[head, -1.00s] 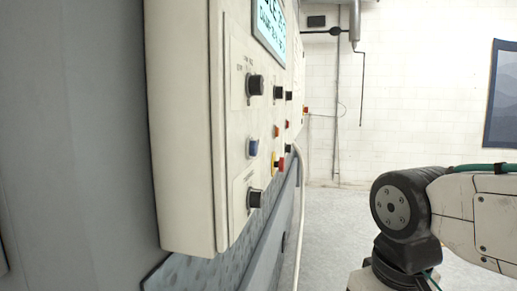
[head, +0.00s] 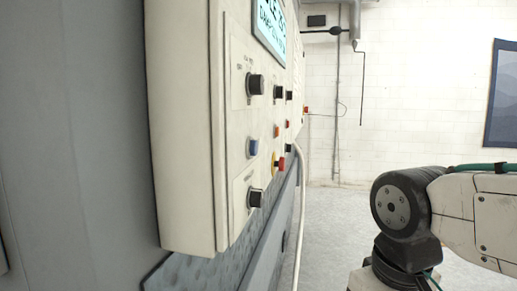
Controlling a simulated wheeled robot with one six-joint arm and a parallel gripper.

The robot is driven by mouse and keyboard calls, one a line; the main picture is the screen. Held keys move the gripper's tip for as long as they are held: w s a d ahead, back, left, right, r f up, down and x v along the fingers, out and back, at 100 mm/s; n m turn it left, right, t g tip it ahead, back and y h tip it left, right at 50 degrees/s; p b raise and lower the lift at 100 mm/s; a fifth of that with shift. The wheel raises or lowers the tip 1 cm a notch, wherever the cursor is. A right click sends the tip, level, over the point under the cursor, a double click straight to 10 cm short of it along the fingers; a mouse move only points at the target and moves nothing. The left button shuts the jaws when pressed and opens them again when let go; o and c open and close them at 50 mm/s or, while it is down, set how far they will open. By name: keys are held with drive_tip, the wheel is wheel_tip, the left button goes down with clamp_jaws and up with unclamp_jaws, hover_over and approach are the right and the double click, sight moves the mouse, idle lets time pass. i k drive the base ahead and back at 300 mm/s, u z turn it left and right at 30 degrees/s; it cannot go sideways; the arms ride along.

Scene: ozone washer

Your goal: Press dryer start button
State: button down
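The machine's control panel (head: 238,170) stands at the left of the head view, seen at a steep angle. It carries a blue button (head: 253,147), an orange button (head: 276,132), a small red button (head: 288,124) and a red button on a yellow ring (head: 274,163). Black knobs (head: 255,84) sit above and below them. I cannot read which one is the dryer start button. My arm shows at the right, apart from the panel. My gripper is outside the view.
A lit display (head: 269,27) is at the panel's top. A pale hose or cable (head: 299,200) runs down past the panel's far side. The floor (head: 335,225) between the panel and my arm is clear. A white brick wall (head: 410,100) is behind.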

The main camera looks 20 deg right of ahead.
sight(254, 146)
drive_tip(key=z, duration=1.45)
drive_tip(key=k, duration=1)
drive_tip(key=u, duration=0.05)
